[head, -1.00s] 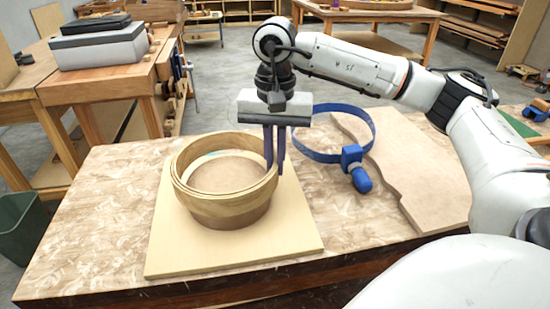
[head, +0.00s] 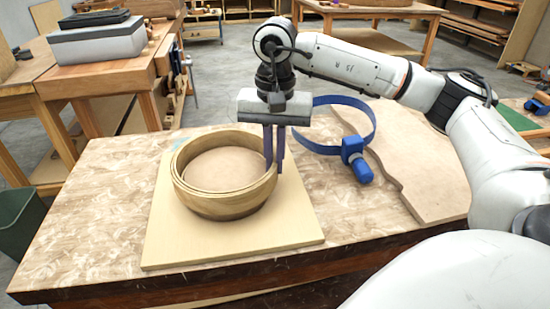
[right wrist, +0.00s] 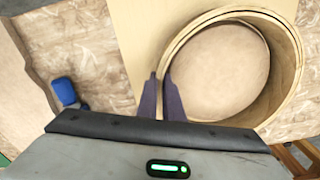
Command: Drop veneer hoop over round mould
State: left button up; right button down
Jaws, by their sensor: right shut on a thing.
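The pale wooden veneer hoop (head: 222,203) is around the round mould (head: 225,166), whose flat top shows inside the ring. A thin dark strip shows below the hoop's front edge, and the hoop looks close to level. The mould stands on a pale square board (head: 185,247). My right gripper (head: 274,168) is shut on the hoop's wall at its right side, fingers pointing down. In the right wrist view the fingers (right wrist: 161,78) meet the hoop's rim (right wrist: 294,75), with the mould's top (right wrist: 220,72) inside it. My left gripper is out of view.
A blue band clamp (head: 352,148) lies right of the board, close to my right gripper. A brown shaped sheet (head: 425,170) lies on the table's right side. The mottled tabletop (head: 95,225) is clear at the left.

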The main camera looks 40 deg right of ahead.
jog(key=c, duration=1.8)
grip_release()
jog(key=shift+s+a+f, duration=0.1)
jog(key=shift+s+f, duration=0.1)
jog(key=shift+f, duration=0.25)
jog(key=shift+c, duration=0.2)
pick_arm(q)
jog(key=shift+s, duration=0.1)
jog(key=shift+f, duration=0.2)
pick_arm(e)
jog(key=shift+a, duration=0.15)
jog(key=shift+r, duration=0.1)
jog(key=shift+w+r, duration=0.1)
jog(key=shift+r, duration=0.3)
jog(key=r, duration=0.3)
jog(key=r+p, duration=0.1)
jog(key=r, duration=0.5)
jog(key=shift+d+r+p, duration=0.2)
jog(key=shift+d+p, duration=0.1)
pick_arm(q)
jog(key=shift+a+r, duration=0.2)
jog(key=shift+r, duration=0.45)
pick_arm(e)
jog(key=shift+r, duration=0.4)
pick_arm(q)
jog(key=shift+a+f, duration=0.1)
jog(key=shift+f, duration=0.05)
